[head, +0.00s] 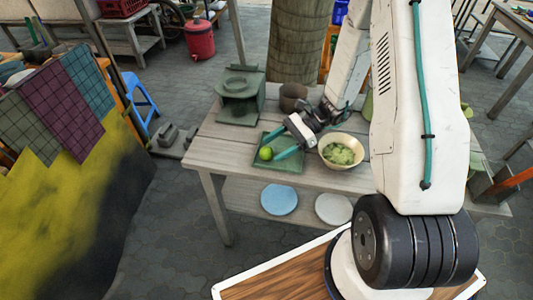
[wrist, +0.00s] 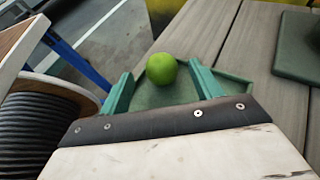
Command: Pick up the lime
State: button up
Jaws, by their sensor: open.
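The lime (head: 265,153) is a small bright green ball on a flat green tray (head: 290,164) near the table's front left. In the wrist view the lime (wrist: 161,68) lies ahead of my gripper (wrist: 160,82), about centred between the two teal fingers. My gripper (head: 281,147) is open, with its fingers over the tray and pointing toward the lime. I cannot tell whether either finger touches it. Nothing is held.
A cream bowl (head: 343,150) with green pieces stands right of the tray. A green clay stove (head: 240,95) and a brown pot (head: 292,97) stand behind it. The wooden table (head: 212,147) is bare left of the tray.

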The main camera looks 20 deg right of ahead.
aim_at(267, 154)
jog(key=shift+x, duration=1.45)
jog(key=shift+w, duration=0.1)
jog(key=c, duration=1)
jog(key=shift+c, duration=0.2)
